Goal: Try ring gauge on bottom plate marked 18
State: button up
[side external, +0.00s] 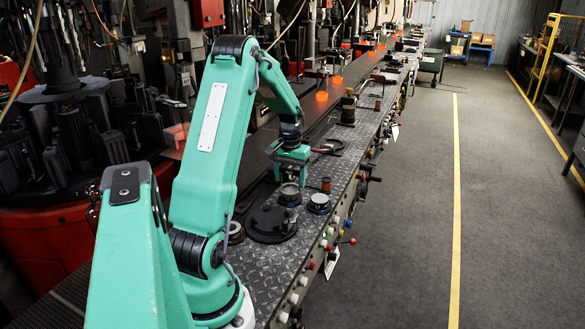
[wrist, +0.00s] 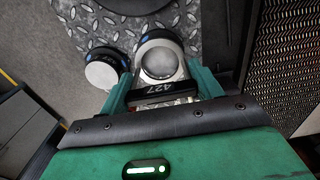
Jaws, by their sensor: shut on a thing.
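My gripper (wrist: 162,88) is shut on the ring gauge, whose black tag (wrist: 158,90) reads 427. The pale ring (wrist: 183,72) sits between the green fingers. In the wrist view a round grey bottom plate (wrist: 161,58) with a dark, blue-edged base shows through the ring. I cannot tell whether the ring is around the plate or just above it. In the side view my gripper (side external: 291,168) is directly above this metal round (side external: 290,189). A second plate with a pale top (wrist: 101,75) stands beside it, also seen in the side view (side external: 319,201). No 18 is legible.
A large black disc (side external: 271,224) lies in front on the tread-plate bench (side external: 285,262). Another round part (side external: 236,232) is at its left, partly behind my arm. A small brown cylinder (side external: 326,184) stands right of my gripper. Coloured knobs line the bench's right edge.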

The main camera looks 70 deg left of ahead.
aim_at(290, 169)
jog(key=shift+f, duration=1.35)
dwell(1.9)
jog(key=shift+r, duration=0.1)
notch_tip(290, 169, up, 20)
jog(key=w+d+m, duration=0.3)
jog(key=w+d, duration=0.2)
jog(key=d, duration=0.5)
jog(key=w+d+m, duration=0.2)
jog(key=w+d, duration=0.3)
jog(key=d, duration=0.5)
jog(key=d+m, duration=0.4)
jog(key=d, duration=1.1)
jog(key=f, duration=0.4)
jog(key=shift+d+f, duration=0.3)
jog(key=shift+f, duration=0.2)
jog(key=shift+f, duration=0.35)
